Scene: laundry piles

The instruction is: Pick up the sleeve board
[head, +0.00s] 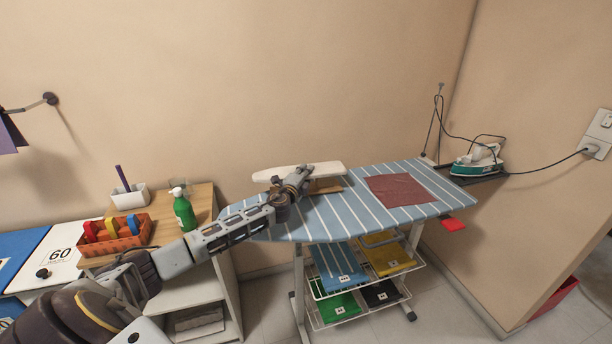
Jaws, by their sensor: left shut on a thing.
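The sleeve board has a cream padded top (322,170) and a brown wooden base (327,186). It is at the back left part of the blue striped ironing board (340,216). My left gripper (302,176) reaches in from the left and is shut on the sleeve board near its middle, hiding part of it. I cannot tell whether the base touches the ironing board. My right gripper is not in view.
A folded dark red cloth (400,189) lies on the ironing board. An iron (478,160) with a cord rests at its right end. A green spray bottle (184,212) and an orange caddy (118,238) stand on the left cabinet. Folded cloths lie on the rack (322,294) below.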

